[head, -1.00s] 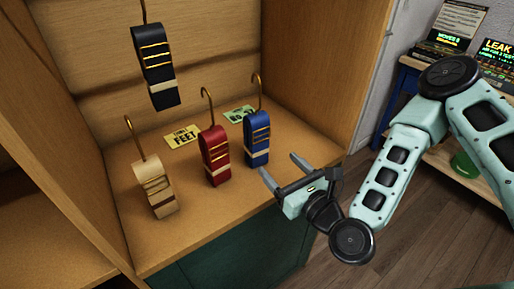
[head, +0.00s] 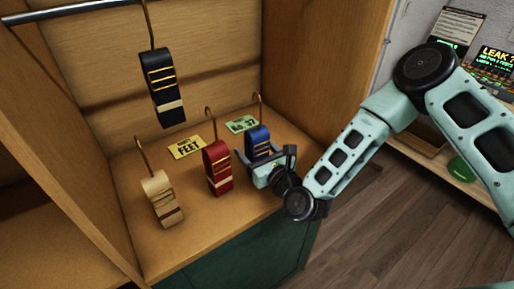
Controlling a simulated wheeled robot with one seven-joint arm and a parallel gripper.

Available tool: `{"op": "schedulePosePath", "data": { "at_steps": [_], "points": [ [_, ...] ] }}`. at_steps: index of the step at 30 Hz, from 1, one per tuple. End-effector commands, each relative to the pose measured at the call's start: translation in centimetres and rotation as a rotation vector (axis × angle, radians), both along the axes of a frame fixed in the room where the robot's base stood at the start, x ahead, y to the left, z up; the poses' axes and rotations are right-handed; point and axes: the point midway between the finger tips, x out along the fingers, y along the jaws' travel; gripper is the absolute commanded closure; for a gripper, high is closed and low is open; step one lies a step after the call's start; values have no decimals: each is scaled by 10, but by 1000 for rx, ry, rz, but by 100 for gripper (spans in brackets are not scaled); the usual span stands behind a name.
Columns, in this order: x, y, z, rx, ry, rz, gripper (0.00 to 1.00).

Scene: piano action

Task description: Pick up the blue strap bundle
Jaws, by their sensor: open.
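The blue strap bundle (head: 258,141) stands upright on the cabinet's wooden floor, right of the red bundle, with a brass hook rising from its top. My gripper (head: 258,156) is open at the front of the blue bundle. One finger shows at the bundle's left side; the other finger is near its right side. The gripper body hides the lower part of the bundle, and I cannot tell whether the fingers touch it.
A red strap bundle (head: 218,167) stands close left of my gripper. A tan bundle (head: 160,199) stands farther left. A black bundle (head: 161,88) hangs from a metal rail (head: 62,12). Yellow (head: 186,147) and green (head: 241,124) cards lie behind. The cabinet's right wall (head: 325,75) is close.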

Motion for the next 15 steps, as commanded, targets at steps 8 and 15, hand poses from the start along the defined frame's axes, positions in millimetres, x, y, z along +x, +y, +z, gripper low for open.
{"op": "schedulePosePath", "data": {
  "at_steps": [8, 15],
  "points": [
    [2, 1, -1, 0, 0, 0, 37],
    [2, 1, 0, 1, -1, 0, 83]
  ]
}}
